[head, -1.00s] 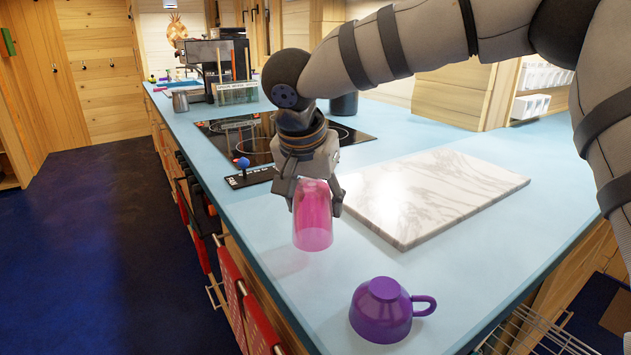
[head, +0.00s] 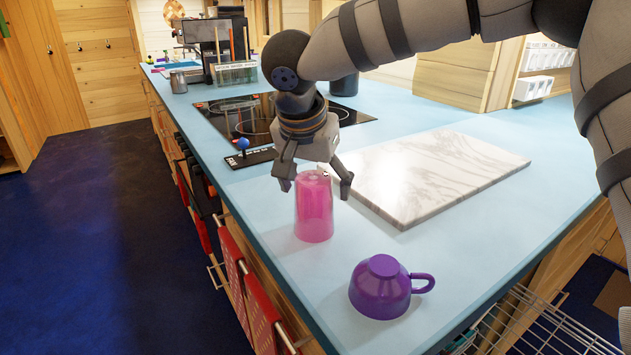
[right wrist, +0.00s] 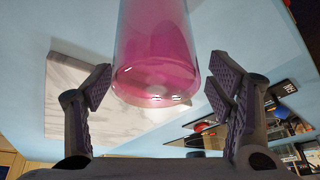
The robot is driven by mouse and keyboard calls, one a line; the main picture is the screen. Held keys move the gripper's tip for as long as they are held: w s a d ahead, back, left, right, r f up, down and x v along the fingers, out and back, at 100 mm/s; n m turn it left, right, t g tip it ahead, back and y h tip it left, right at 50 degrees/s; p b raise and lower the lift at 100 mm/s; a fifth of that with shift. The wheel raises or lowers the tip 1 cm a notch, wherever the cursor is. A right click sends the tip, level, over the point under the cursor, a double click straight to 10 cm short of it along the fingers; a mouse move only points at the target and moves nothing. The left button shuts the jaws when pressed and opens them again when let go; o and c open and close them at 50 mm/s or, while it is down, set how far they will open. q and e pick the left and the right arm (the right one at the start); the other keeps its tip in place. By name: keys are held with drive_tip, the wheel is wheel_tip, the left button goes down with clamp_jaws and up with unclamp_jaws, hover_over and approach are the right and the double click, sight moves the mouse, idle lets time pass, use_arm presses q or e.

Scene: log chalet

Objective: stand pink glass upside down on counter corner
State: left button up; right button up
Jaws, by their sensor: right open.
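The pink glass (head: 314,208) stands upside down on the blue counter (head: 270,215), near its left edge and left of the marble board. Its closed base faces up. My right gripper (head: 312,182) is just above the glass, open, with its fingers spread either side of the base. In the right wrist view the pink glass (right wrist: 158,60) shows between the two open fingers (right wrist: 158,88), with gaps on both sides. My left gripper is not in view.
A purple cup (head: 380,288) lies upside down near the counter's front corner. A white marble board (head: 430,175) lies to the right. A black cooktop (head: 250,118) and a small stand with a blue ball (head: 243,144) are behind. A wire rack (head: 540,325) is below the front edge.

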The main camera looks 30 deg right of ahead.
drive_tip(key=v, duration=1.2)
